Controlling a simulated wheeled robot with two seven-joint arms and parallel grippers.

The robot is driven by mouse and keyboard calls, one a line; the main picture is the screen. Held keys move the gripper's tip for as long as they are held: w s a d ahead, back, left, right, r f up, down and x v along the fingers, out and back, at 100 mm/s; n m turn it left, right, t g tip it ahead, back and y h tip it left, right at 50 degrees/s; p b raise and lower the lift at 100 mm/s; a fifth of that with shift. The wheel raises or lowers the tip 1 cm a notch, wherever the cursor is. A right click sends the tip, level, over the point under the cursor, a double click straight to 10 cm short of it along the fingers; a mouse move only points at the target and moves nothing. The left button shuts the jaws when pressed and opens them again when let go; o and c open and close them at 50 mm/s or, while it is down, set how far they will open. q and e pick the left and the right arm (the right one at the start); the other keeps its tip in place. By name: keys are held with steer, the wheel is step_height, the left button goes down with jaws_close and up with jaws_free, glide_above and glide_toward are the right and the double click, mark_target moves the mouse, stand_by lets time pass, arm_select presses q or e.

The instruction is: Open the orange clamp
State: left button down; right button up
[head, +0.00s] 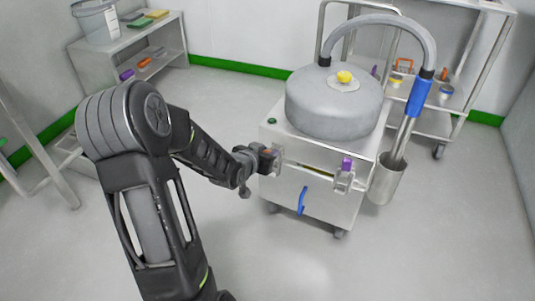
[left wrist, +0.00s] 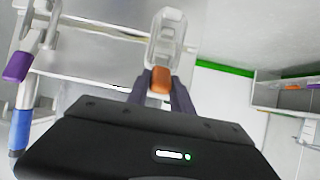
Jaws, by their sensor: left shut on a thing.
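The orange clamp is on the left side of the front of the steel cart, and its orange grip shows in the left wrist view (left wrist: 160,80) below a pale metal loop. My left gripper (head: 268,161) reaches the cart's front left corner in the head view. In the left wrist view its two dark fingers (left wrist: 161,86) are shut on the orange grip, one on each side. The fingers hide most of the clamp in the head view. I cannot tell whether the latch is engaged. My right gripper is not in view.
A purple-gripped clamp (head: 347,164) sits on the cart's right front, with a blue handle (head: 302,201) below. The cart (head: 325,205) carries a grey round vessel (head: 333,108) with a hose. A steel cup (head: 385,181) hangs at right. The floor in front is clear.

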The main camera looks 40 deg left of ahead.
arm_select(q)
steer(key=c, duration=1.1)
jaws_free()
steer(key=p+v, duration=0.3)
steer(key=v, duration=0.5)
steer(key=shift+w+f, duration=0.1)
